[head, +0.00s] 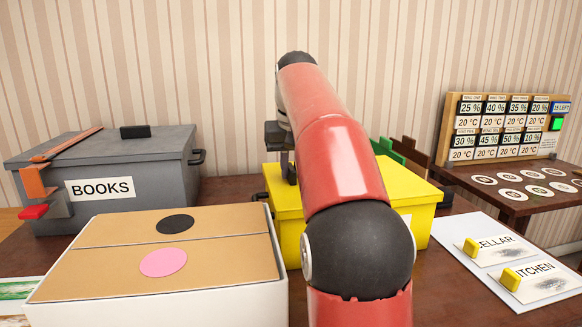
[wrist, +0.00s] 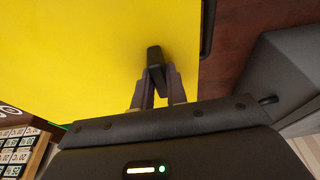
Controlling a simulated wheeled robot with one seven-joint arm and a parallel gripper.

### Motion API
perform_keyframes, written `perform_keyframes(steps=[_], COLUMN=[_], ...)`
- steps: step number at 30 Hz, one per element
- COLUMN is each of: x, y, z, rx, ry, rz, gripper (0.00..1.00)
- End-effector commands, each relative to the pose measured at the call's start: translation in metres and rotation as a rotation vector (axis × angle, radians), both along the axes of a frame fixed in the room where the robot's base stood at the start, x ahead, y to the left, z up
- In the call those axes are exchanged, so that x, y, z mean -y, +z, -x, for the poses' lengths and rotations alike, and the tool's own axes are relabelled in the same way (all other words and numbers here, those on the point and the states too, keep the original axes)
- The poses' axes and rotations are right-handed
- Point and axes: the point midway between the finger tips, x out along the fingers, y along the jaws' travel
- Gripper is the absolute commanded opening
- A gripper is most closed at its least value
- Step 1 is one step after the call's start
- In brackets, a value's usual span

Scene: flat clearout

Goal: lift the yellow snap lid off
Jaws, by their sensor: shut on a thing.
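The yellow box with its yellow snap lid (head: 279,197) stands in the middle of the table, partly hidden behind my red arm. In the wrist view the lid (wrist: 80,60) fills the upper left as a flat yellow surface. A small black handle (wrist: 154,60) rises from the lid. My gripper (wrist: 156,72) is shut on this handle, with a finger on each side. In the head view my gripper (head: 289,170) is over the left part of the lid. I cannot tell whether the lid is apart from the box.
A grey box marked BOOKS (head: 120,165) with an orange clamp (head: 38,188) stands at the left. A white and cardboard box (head: 170,285) is in front. A card with yellow pieces (head: 515,262) lies right. A display board (head: 500,128) stands on a side table (head: 520,203).

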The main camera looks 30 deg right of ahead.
Motion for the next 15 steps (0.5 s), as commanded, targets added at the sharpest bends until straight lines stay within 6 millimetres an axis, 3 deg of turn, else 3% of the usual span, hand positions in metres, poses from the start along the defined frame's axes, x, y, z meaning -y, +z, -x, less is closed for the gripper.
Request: perform_keyframes(steps=[2,3,6,15], x=[-0.0001,0.0000,0.0000,0.0001], y=[0.0000,0.0005,0.0005,0.0046], z=[0.0000,0.0000,0.0000,-0.0004], rx=[0.000,0.001,0.001,0.002], ry=[0.000,0.000,0.000,0.000], rz=[0.000,0.000,0.000,0.001], gripper=[0.00,0.12,0.00,0.00])
